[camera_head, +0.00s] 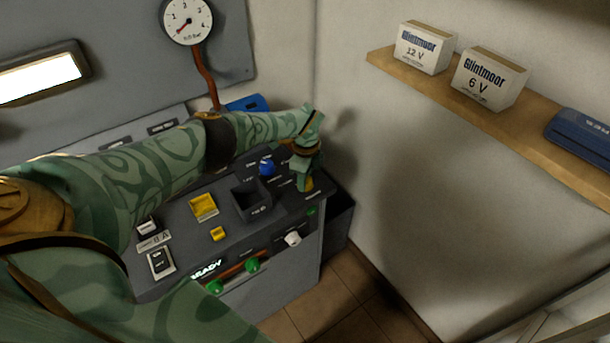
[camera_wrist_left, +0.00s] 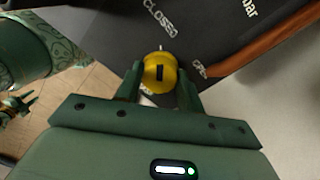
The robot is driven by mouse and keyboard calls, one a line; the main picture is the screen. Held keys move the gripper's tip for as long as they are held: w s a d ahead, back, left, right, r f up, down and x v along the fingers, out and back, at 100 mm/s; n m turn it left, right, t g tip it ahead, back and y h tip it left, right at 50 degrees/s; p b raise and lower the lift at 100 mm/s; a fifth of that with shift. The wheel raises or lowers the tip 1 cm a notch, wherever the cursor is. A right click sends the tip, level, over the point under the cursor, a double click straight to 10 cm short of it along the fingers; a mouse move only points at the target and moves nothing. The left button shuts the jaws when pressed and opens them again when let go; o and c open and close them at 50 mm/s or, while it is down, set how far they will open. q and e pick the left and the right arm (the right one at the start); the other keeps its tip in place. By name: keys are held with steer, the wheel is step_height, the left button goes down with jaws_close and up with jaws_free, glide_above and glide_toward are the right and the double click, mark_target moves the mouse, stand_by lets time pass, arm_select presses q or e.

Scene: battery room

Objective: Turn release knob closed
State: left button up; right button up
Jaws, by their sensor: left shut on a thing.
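The release knob is the yellow knob (camera_wrist_left: 160,74) with a black slot mark on the dark panel. In the left wrist view it sits between the two green fingers of my left gripper (camera_wrist_left: 160,88), which is shut on it. The black mark runs up and down in that picture, with a small pale tick just above the knob. The CLOSED lettering (camera_wrist_left: 160,18) is above it, and partly hidden lettering is to its right. In the head view my left gripper (camera_head: 306,180) reaches down at the console's right end and hides most of the knob. A small claw-like shape (camera_wrist_left: 17,107) may be my right gripper.
The console (camera_head: 178,225) carries a blue knob (camera_head: 267,167), a black open box (camera_head: 249,200), yellow parts (camera_head: 204,207) and green knobs (camera_head: 252,265). A gauge (camera_head: 188,20) hangs behind. A wooden shelf (camera_head: 545,128) with boxes is on the right wall.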

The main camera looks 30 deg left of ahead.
stand_by(0.3)
arm_select(q)
steer(key=o, duration=1)
steer(key=r+p, duration=0.1)
steer(key=r, duration=0.2)
steer(key=r+p, duration=0.2)
steer(key=r, duration=0.1)
steer(key=shift+w+a+r, duration=0.1)
steer(key=shift+w+r, duration=0.1)
steer(key=shift+r, duration=0.05)
step_height(320, 180, up, 10)
steer(key=p, duration=0.2)
steer(key=shift+w+f, duration=0.1)
